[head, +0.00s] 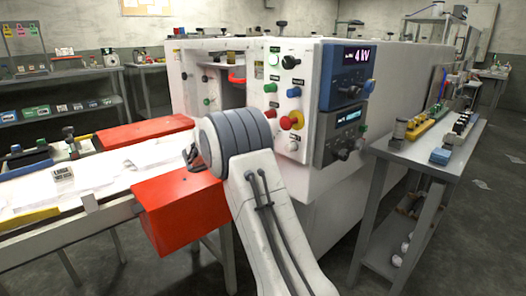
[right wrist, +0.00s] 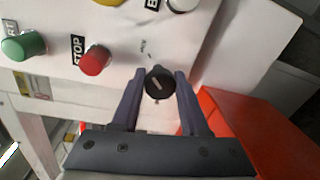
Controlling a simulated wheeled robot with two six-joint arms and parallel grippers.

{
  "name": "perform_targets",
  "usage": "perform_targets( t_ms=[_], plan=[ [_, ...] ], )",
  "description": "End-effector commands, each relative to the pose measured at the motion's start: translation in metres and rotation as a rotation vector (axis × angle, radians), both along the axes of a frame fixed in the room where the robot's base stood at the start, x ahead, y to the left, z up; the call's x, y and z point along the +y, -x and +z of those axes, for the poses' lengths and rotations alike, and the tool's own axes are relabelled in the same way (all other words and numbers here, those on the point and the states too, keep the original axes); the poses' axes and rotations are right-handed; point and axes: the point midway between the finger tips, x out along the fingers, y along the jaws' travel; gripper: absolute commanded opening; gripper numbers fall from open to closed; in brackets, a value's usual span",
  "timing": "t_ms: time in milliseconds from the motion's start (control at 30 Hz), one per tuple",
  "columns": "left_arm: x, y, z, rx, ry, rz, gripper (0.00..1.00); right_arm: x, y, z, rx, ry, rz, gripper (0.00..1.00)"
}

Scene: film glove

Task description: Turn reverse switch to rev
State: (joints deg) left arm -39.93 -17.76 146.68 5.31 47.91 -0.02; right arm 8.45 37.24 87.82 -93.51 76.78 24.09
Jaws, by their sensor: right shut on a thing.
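In the right wrist view a small round black knob (right wrist: 159,82) with a pale pointer line stands out from the white panel (right wrist: 215,45); it looks like the reverse switch. The line is slanted in the picture. Small dark lettering sits above the knob, too small to read surely. My right gripper (right wrist: 159,88) has one finger on each side of the knob and is shut on it. In the head view my right arm's wrist covers the switch and most of the gripper. My left gripper is in neither view.
A red stop button (right wrist: 96,60) and a green button (right wrist: 24,45) are left of the knob. A red box (head: 182,210) lies close beside my right wrist. The white machine (head: 330,210) carries more buttons. A grey side table (head: 410,160) stands at right.

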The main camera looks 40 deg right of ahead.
Motion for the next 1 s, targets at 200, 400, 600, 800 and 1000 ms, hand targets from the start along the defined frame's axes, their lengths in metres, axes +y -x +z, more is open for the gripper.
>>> perform_targets(
  t_ms=[200,400,600,800,1000],
  plan=[
    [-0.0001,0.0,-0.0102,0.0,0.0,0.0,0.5,0.0009,0.0014,-0.0059,-0.036,-0.011,-0.004,0.0],
    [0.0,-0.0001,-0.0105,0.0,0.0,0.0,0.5,0.0009,0.0012,-0.005,-0.043,-0.013,-0.003,0.0],
    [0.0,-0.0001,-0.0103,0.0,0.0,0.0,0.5,0.0009,0.0012,-0.005,-0.043,-0.013,-0.003,0.0],
    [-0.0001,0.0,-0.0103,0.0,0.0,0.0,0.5,0.0007,0.0009,-0.0039,-0.044,-0.011,-0.003,0.72],
    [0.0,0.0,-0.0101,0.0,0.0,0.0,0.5,0.0003,0.0007,-0.0023,-0.045,-0.009,-0.002,0.72]
  ],
)
